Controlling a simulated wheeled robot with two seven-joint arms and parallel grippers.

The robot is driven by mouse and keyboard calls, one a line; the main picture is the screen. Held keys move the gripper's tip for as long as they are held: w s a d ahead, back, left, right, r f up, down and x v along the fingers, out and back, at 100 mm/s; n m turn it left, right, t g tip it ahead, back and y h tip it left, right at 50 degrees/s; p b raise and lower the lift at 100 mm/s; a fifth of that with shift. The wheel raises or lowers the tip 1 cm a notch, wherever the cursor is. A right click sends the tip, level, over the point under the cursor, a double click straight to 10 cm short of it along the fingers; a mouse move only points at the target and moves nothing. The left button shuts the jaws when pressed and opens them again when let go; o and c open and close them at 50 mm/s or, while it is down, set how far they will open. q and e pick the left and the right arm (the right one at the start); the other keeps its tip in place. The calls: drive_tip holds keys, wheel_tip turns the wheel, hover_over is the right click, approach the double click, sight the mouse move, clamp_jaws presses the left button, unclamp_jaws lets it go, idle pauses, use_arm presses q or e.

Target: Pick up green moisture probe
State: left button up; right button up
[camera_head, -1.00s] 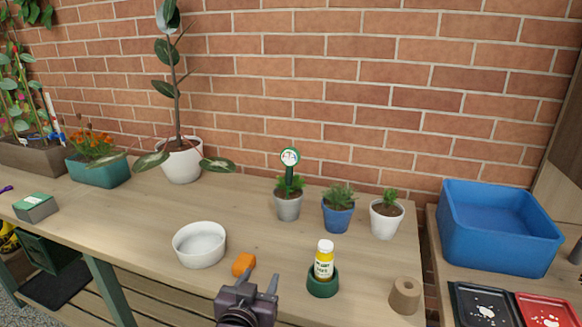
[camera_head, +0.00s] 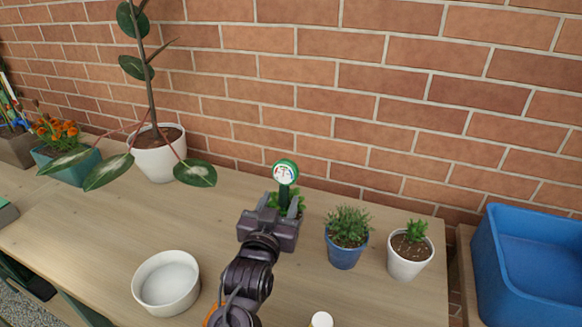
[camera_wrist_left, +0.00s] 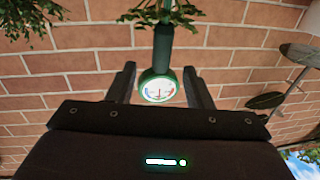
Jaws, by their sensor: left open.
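The green moisture probe (camera_head: 286,172) has a round white dial with a green rim and stands upright in a small potted plant (camera_head: 292,203). My left gripper (camera_head: 268,201) is in front of that pot and hides most of it. In the left wrist view the probe's dial (camera_wrist_left: 158,87) and dark green stem lie between the two fingers of my left gripper (camera_wrist_left: 160,82). The jaws are open, with gaps on both sides of the dial. My right gripper is not in view.
A blue pot (camera_head: 345,250) and a white pot (camera_head: 407,262) with small plants stand to the right. A white bowl (camera_head: 166,283) is at front left. A large white pot (camera_head: 160,160) stands behind left. A blue bin (camera_head: 525,262) is far right. A brick wall backs the table.

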sight(283, 190)
use_arm(q)
drive_tip(key=shift+w+d+r, duration=0.15)
drive_tip(key=shift+w+r, duration=0.15)
drive_tip(key=shift+w, duration=0.25)
drive_tip(key=p+x, duration=0.1)
drive_tip(key=x, duration=0.5)
clamp_jaws()
